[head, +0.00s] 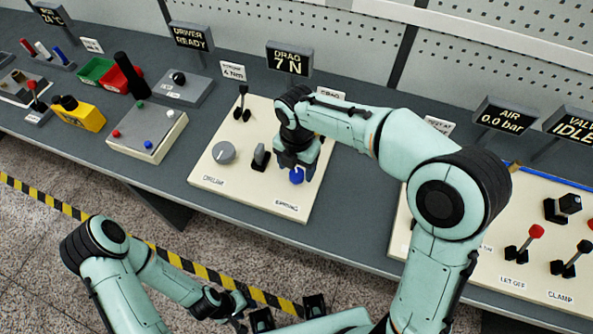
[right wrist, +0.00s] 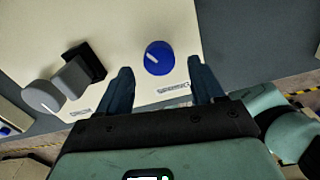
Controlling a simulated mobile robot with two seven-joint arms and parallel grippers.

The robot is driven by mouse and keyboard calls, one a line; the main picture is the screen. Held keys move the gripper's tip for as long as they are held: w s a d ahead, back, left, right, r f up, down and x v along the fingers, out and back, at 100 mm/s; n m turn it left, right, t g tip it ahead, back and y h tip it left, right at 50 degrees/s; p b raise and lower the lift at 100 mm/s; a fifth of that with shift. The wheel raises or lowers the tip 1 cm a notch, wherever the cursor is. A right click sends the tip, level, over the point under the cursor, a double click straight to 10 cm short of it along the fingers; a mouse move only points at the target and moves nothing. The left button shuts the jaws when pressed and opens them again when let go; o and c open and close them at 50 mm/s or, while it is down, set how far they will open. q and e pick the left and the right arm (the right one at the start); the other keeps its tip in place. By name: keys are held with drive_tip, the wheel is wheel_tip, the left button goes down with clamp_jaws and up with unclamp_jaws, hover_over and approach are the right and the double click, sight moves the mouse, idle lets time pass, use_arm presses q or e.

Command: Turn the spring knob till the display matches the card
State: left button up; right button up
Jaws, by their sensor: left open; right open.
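The blue spring knob (head: 296,175) stands at the front right of a cream panel (head: 240,175), above the SPRING label. The right wrist view shows the knob (right wrist: 159,58) with a short white mark on its top. My right gripper (head: 298,160) is open over it, fingers on either side (right wrist: 162,75), with visible gaps and not closed on it. The display (head: 290,60) behind the panel reads DRAG 7 N. The DRAG card (head: 330,93) is mostly hidden by my right arm, so its value is unreadable. My left gripper (head: 288,314) is open and empty, low in front of the bench.
The same panel has a grey knob (head: 223,152), a black switch (head: 261,155) and black levers (head: 242,102). A 4 Nm card (head: 233,71) stands behind. Another panel (head: 490,270) with red and black levers lies to the right. A yellow box (head: 78,113) stands left.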

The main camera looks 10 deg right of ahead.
sight(297, 176)
drive_tip(key=shift+f, duration=1.3)
drive_tip(key=c, duration=1.1)
drive_tip(key=shift+o, duration=0.2)
